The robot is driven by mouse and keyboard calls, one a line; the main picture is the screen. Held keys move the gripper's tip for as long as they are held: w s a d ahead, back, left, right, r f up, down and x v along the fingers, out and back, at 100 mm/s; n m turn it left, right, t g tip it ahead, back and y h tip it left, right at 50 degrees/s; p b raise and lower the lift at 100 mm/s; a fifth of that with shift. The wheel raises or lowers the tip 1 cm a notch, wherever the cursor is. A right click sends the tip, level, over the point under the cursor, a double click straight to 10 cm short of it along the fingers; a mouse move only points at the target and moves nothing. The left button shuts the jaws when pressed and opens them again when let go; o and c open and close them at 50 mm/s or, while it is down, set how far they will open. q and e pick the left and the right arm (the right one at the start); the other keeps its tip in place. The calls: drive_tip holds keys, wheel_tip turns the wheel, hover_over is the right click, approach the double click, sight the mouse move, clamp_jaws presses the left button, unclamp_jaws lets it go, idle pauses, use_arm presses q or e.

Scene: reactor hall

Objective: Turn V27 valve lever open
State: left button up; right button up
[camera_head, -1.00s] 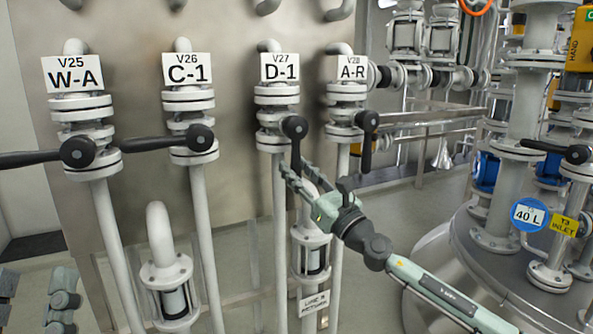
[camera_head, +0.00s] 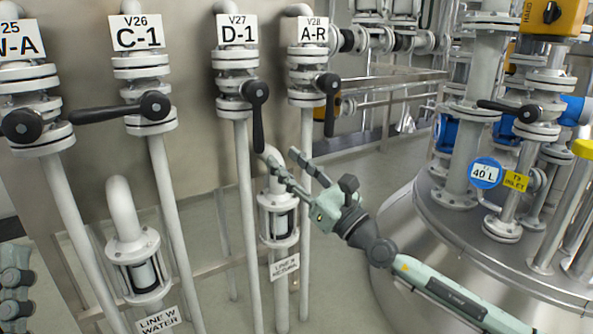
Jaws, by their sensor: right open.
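The V27 valve (camera_head: 231,77) carries a white plate (camera_head: 237,32) reading V27 D-1. Its black lever (camera_head: 257,120) hangs down, with its round hub at the top right of the valve body. My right gripper (camera_head: 284,164) is open and empty. Its two fingers point up and left, below and to the right of the lever's lower end, and appear apart from it. How far apart in depth I cannot tell. Part of my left gripper (camera_head: 15,285) shows at the lower left edge; its fingertips cannot be made out.
The V28 valve lever (camera_head: 328,105) also hangs down, close to the right of V27. The V26 lever (camera_head: 105,114) and V25 lever lie sideways at the left. A sight glass (camera_head: 278,222) stands below V27. A steel tank (camera_head: 420,250) is at the right.

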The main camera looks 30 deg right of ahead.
drive_tip(key=shift+v, duration=1.15)
